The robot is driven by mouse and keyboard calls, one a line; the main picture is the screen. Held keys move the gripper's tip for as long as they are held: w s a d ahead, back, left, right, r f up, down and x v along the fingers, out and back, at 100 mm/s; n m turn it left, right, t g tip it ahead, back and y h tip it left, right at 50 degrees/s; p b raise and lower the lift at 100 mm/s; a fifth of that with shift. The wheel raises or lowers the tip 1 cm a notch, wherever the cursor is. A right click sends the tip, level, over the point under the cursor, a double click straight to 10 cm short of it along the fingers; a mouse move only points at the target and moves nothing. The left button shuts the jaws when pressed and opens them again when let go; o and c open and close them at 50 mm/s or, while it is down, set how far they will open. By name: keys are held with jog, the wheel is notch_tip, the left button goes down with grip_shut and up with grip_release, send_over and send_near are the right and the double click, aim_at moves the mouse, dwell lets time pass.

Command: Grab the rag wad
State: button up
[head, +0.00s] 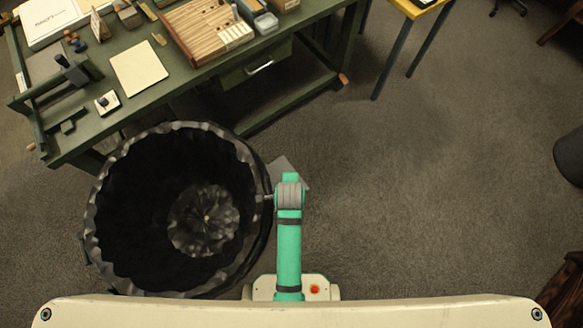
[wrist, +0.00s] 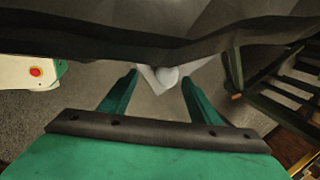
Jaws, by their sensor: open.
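My gripper (wrist: 159,78) is open, one green finger on each side of the lump in the picture, with nothing held. I cannot tell the gap in depth. In the head view a flat grey piece (head: 283,168) shows by the bin's right side, partly behind my arm; no rag wad is clear there.
A large bin with a black crumpled liner (head: 98,205) stands left of my arm; its dark side (wrist: 80,40) spans the top of the wrist view. A green workbench (head: 110,122) with trays and tools stands behind it.

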jog(key=w+r+m+g, duration=0.2)
jog(key=m, duration=0.1)
jog(key=w+r+m+g, duration=0.1)
jog(key=w, duration=0.1)
jog(key=shift+d+m, duration=0.3)
jog(key=shift+d, duration=0.05)
jog(key=shift+w+r+m+g, duration=0.2)
jog(key=shift+r+m+g, duration=0.1)
jog(key=shift+r+m, duration=0.3)
jog(key=shift+a+f, duration=0.1)
notch_tip(320, 180, down, 4)
jog(key=shift+s+f, duration=0.1)
jog(key=shift+f, duration=0.05)
jog(key=shift+d+f, duration=0.2)
jog(key=shift+f, duration=2.85)
jog(key=c, duration=1.1)
